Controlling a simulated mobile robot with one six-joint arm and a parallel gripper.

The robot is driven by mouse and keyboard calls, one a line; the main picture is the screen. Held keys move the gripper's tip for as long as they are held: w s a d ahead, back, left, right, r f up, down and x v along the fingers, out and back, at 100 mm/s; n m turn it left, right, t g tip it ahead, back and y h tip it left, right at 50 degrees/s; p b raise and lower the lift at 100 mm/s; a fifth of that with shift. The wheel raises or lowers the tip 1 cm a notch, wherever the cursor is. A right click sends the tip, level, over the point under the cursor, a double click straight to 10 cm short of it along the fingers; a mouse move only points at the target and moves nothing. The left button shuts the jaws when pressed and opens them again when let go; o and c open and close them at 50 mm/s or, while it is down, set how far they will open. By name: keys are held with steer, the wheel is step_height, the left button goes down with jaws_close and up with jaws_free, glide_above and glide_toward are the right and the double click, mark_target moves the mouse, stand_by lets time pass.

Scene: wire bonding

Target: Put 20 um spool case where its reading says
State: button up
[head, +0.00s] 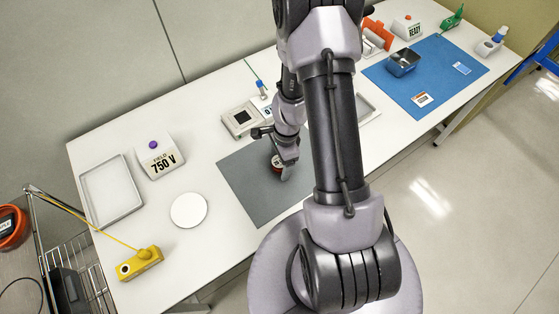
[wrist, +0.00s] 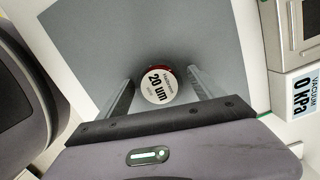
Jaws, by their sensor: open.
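The 20 um spool case (wrist: 158,86) is a small round case with a white top label and a dark red side. It sits on the grey mat (head: 243,190), and in the head view (head: 276,161) it is partly hidden by my gripper. My gripper (wrist: 161,78) is open, with one finger on either side of the case; I cannot tell whether they touch it. A sign on a grey box reads "VACUUM 0 kPa" (wrist: 303,98). A white meter (head: 160,158) with a purple knob reads "FIELD 750 V".
A shallow tray (head: 136,205) and a white disc (head: 188,210) lie left of the grey mat, with a yellow device (head: 140,263) in front. Another tray (head: 370,106) is partly behind my arm. A blue mat (head: 440,62) holds a metal bin (head: 403,63). A sign reads "READY" (head: 414,31).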

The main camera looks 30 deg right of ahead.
steer(key=w+a+r+n+t+p, duration=0.1)
steer(key=a+r+n+p, duration=0.15)
steer(key=r, duration=0.95)
steer(key=w+a+r+n+t+p, duration=0.1)
steer(key=r+n+p, duration=0.15)
steer(key=r, duration=1.05)
steer(key=s+a+r+n+t, duration=0.1)
steer(key=s+a+r+n, duration=0.4)
steer(key=r, duration=0.3)
steer(key=s+a+r+n+t, duration=0.2)
steer(key=s+a+r+n, duration=0.3)
steer(key=s+r, duration=0.3)
steer(key=shift+a+r+n+t+y+p, duration=0.3)
steer(key=shift+a+r+p, duration=0.2)
steer(key=shift+r, duration=0.25)
steer(key=shift+s+f, duration=0.1)
steer(key=shift+f, duration=0.05)
